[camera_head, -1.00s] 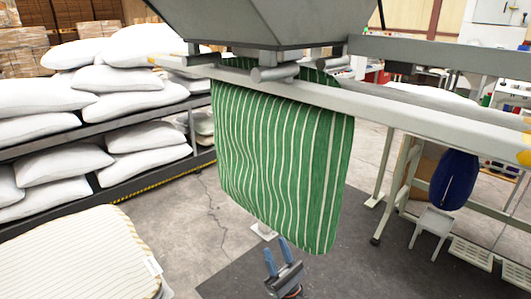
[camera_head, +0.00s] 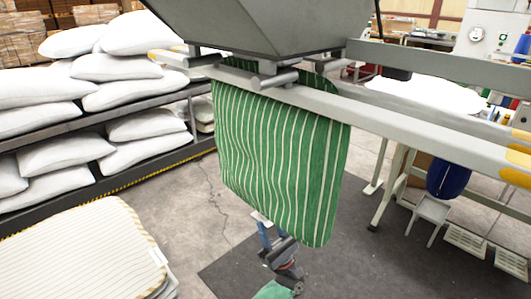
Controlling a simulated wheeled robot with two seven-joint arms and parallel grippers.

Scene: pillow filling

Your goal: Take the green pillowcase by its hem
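The green pillowcase (camera_head: 275,160) with white stripes hangs in the middle of the head view, below the grey hopper. Its upper edge is at the hopper's outlet and the grey rail. Its lower hem hangs free above the floor. My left gripper (camera_head: 270,233) points up from below at the lower hem, left of its lowest corner. My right gripper is not in view.
The grey hopper (camera_head: 265,25) hangs overhead, and a grey rail (camera_head: 400,122) crosses in front at the right. White pillows (camera_head: 120,95) fill a rack at the left. A striped cream pillow stack (camera_head: 80,255) is at the lower left. A blue item (camera_head: 448,180) and stool are at right.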

